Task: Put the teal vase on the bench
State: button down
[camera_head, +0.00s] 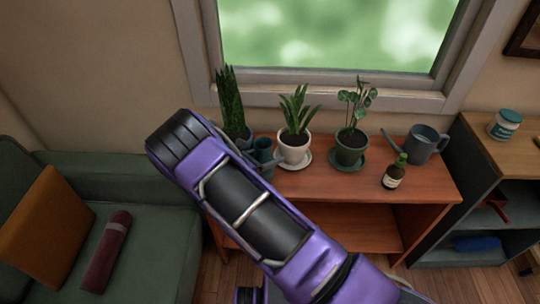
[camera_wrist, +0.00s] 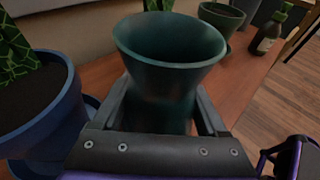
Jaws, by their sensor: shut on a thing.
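The teal vase (camera_wrist: 165,75) is upright with a wide flared mouth and fills the middle of the wrist view. My gripper (camera_wrist: 163,108) is shut on it, with one dark finger on each side of its body. In the head view only a part of the vase (camera_head: 263,151) shows past my purple arm, at the left end of the bench. The reddish-brown wooden bench (camera_head: 425,184) stands under the window, and its top also shows behind the vase in the wrist view (camera_wrist: 245,85). The vase's base is hidden, so I cannot tell whether it touches the bench.
A snake plant in a blue pot (camera_wrist: 45,105) stands close left of the vase. A white-potted plant (camera_head: 294,146), a green-potted plant (camera_head: 351,146), a grey watering can (camera_head: 423,144) and a brown bottle (camera_head: 394,175) stand on the bench. A green sofa (camera_head: 150,220) is at left.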

jog(key=shift+f, duration=0.1)
grip_release()
jog(key=shift+r, duration=0.25)
jog(key=v, duration=1.2)
jog(key=shift+f, duration=0.1)
